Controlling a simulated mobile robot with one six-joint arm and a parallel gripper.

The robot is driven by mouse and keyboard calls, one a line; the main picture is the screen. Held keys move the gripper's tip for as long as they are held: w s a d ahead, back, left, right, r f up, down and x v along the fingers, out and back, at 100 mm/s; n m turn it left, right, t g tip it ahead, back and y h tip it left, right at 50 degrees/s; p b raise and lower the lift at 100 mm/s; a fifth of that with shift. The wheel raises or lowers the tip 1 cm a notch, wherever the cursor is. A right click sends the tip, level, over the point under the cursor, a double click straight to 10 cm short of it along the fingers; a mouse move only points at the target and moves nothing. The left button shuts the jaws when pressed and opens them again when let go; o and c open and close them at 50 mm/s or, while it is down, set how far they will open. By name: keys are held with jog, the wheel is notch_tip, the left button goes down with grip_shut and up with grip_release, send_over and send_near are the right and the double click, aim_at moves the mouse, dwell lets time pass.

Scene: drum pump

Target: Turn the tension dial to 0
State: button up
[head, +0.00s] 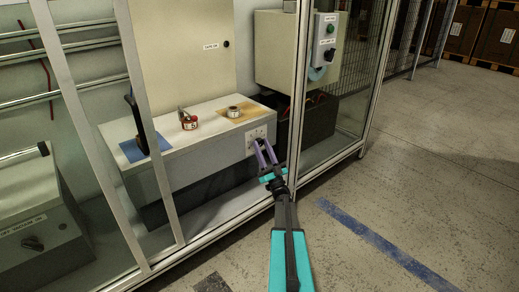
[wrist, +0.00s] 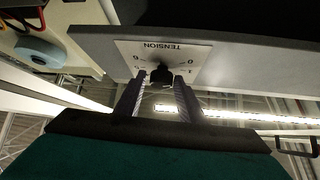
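The tension dial is a black knob (wrist: 161,75) on a white plate marked TENSION (wrist: 190,52), which shows upside down in the wrist view. Which number the knob points to cannot be told.
The grey box (head: 190,137) carries a red-and-silver part (head: 187,120), a metal ring (head: 233,112) and a dark upright handle (head: 134,117). A metal frame post (head: 298,95) stands close right of my gripper. Open floor (head: 420,190) lies to the right.

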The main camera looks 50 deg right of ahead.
jog(key=shift+o, duration=0.9)
jog(key=shift+w, duration=0.1)
jog(key=shift+a, duration=0.1)
jog(key=shift+f, duration=0.1)
jog(key=p+v, duration=0.4)
jog(key=v, duration=0.9)
jog(key=shift+s+p, duration=0.3)
jog(key=shift+s, duration=0.05)
jog(key=shift+f, duration=0.15)
